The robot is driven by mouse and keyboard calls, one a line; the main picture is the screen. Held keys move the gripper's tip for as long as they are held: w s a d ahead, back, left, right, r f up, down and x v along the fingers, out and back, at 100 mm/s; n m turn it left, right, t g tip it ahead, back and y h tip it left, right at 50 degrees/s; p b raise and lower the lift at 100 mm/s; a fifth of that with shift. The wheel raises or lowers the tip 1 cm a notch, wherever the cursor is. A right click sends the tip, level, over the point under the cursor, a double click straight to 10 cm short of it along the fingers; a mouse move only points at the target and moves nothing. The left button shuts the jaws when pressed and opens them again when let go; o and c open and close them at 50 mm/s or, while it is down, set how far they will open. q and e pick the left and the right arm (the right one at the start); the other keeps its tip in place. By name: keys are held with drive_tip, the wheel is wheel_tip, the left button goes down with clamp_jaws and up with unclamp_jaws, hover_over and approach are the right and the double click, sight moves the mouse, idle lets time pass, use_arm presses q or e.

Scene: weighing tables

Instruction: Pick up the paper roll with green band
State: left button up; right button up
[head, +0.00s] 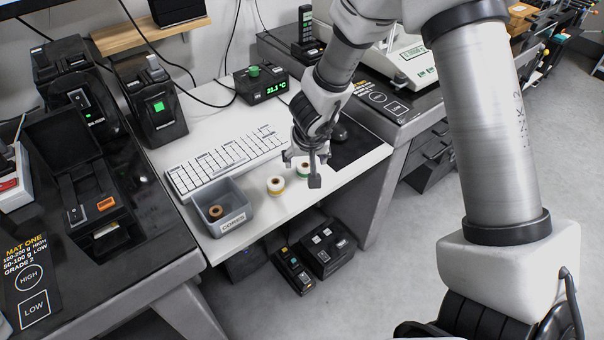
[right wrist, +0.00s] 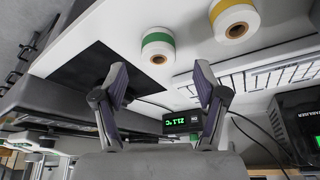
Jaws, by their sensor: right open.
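The paper roll with green band (head: 304,171) stands on the white table near its front edge, partly hidden by my right gripper (head: 303,167) in the head view. In the right wrist view the green-banded roll (right wrist: 158,45) shows whole, beyond the fingertips. My right gripper is open, with nothing between its spread fingers (right wrist: 161,82). It appears above the roll, and no contact is visible. A similar roll with a yellow band (head: 275,186) stands to the left of it in the head view; it also shows in the right wrist view (right wrist: 235,20). My left gripper is not in view.
A grey bin marked CORES (head: 223,207) holds a brown core. A white keyboard (head: 225,160) lies behind the rolls. A black mat (head: 357,148) lies to the right, and a box with a green display (head: 262,85) stands at the back.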

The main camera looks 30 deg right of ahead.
sight(305, 166)
drive_tip(key=b+x, duration=0.2)
drive_tip(key=x, duration=0.1)
drive_tip(key=shift+f, duration=0.35)
drive_tip(key=shift+d+f, duration=0.15)
drive_tip(key=shift+f, duration=0.05)
drive_tip(key=shift+w, duration=0.15)
drive_tip(key=shift+r, duration=0.1)
drive_tip(key=c, duration=1.2)
drive_tip(key=shift+r, duration=0.1)
drive_tip(key=shift+c, duration=0.2)
